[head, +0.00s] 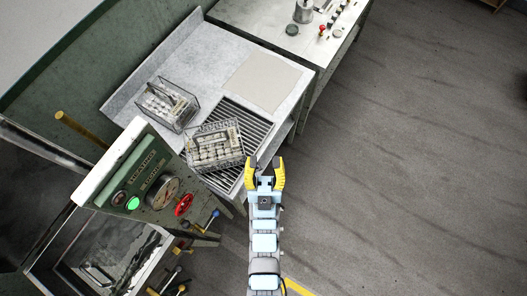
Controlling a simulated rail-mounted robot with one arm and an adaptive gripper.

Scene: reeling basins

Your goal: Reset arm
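My gripper (265,163) has yellow sides and dark fingertips. Its fingers are spread apart with nothing seen between them. It is at the front edge of the table, just right of the nearer wire basket, and looks apart from it, though the height is hard to judge. My arm reaches straight up from the bottom of the picture, light blue and grey.
Two wire baskets of pale pieces, one nearer (217,158) on a slatted grate (249,130), one farther (150,107), stand on a grey table (205,55). A green control panel (140,170) and a metal basin (75,245) are left. The floor (420,150) right is clear.

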